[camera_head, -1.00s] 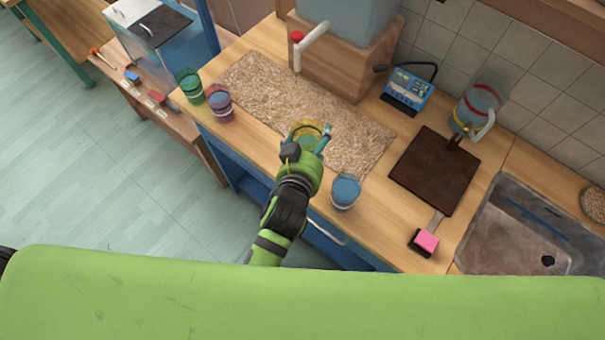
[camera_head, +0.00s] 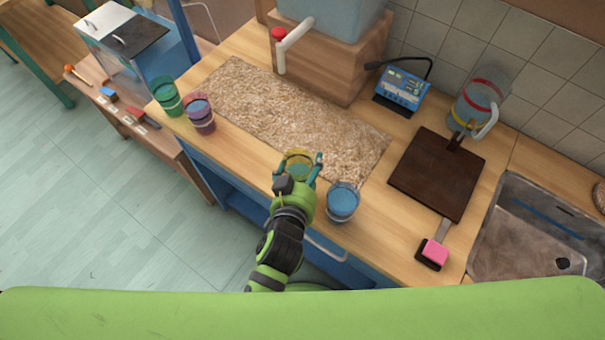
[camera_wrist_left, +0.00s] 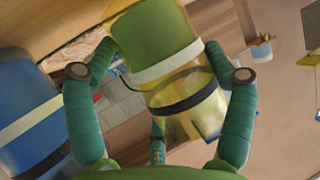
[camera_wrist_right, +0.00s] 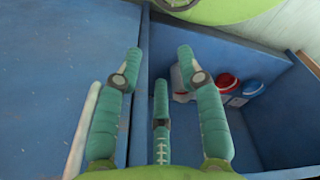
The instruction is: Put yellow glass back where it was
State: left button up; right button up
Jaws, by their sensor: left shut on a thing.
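The yellow glass (camera_head: 298,163) is between the fingers of my left gripper (camera_head: 300,168), at the front edge of the mat in the head view. In the left wrist view the yellow glass (camera_wrist_left: 178,70) has a white band and a black band, with greenish content; the fingers of my left gripper (camera_wrist_left: 160,75) press on both its sides. Whether its base touches the counter, I cannot tell. The blue glass (camera_head: 342,203) stands just right of it. My right gripper (camera_wrist_right: 158,75) is open and empty beside blue cabinet panels; it does not show in the head view.
The purple glass (camera_head: 200,114) and green glass (camera_head: 166,97) stand at the counter's left end. A tan mat (camera_head: 250,95) lies behind the yellow glass.

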pick_arm(q)
jog(key=shift+w+f, duration=0.15)
jog(key=shift+f, duration=0.45)
jog(key=shift+w, duration=0.2)
jog(key=shift+s, duration=0.2)
jog(key=shift+f, duration=0.1)
jog(key=o, duration=1.4)
pick_arm(e)
jog(key=shift+w+d+f, duration=0.2)
jog(key=shift+w+f, duration=0.05)
jog(key=shift+f, duration=0.45)
